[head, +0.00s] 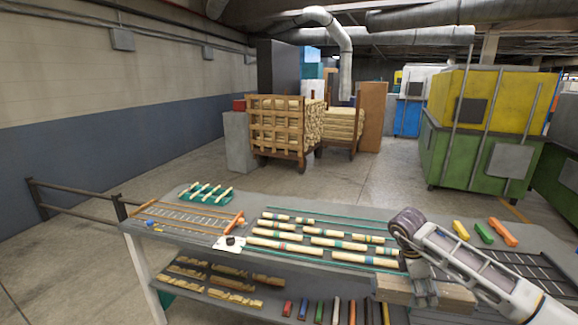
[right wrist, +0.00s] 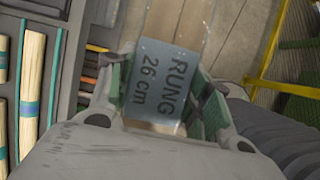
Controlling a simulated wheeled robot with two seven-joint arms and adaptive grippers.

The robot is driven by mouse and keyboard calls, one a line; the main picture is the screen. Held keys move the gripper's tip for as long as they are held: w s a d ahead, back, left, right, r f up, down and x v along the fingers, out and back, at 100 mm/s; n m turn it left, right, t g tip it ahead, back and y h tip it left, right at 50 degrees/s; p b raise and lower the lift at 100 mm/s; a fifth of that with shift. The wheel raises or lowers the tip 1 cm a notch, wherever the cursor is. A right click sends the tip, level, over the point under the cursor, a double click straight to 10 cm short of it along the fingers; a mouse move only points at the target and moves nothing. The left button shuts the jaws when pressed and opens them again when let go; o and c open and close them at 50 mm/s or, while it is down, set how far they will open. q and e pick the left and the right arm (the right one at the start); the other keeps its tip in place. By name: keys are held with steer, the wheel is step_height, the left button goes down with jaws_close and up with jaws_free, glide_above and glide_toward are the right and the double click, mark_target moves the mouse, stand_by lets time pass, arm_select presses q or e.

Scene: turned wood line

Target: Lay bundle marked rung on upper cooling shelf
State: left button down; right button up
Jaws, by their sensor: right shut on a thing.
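My right gripper (head: 425,296) is shut on a pale wooden bundle (head: 455,298) at the front right of the bench. In the right wrist view, a grey label plate (right wrist: 162,75) reading "RUNG 26 cm" shows between its green-padded fingers. Pale wood shows behind the plate. In the head view the gripper and forearm hide part of the bundle; I cannot tell whether it touches the bench. A dark slatted rack (head: 535,268) lies at the right end of the bench, partly behind my arm. I cannot tell whether it is the upper cooling shelf. My left gripper is not in view.
The grey bench (head: 185,243) carries banded turned pieces (head: 278,246) in rows, a ladder-like frame (head: 185,217) and a green tray (head: 187,197) of pieces. Coloured pieces (head: 483,232) lie at the back right. A lower shelf (head: 170,285) holds carved wood and upright coloured items.

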steer(key=shift+s+r, duration=0.15)
steer(key=shift+s, duration=0.05)
steer(key=shift+w+n, duration=0.2)
steer(key=shift+n, duration=0.2)
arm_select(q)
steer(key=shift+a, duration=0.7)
arm_select(e)
steer(key=shift+t, duration=0.3)
steer(key=shift+s+n, duration=0.1)
steer(key=shift+n, duration=0.2)
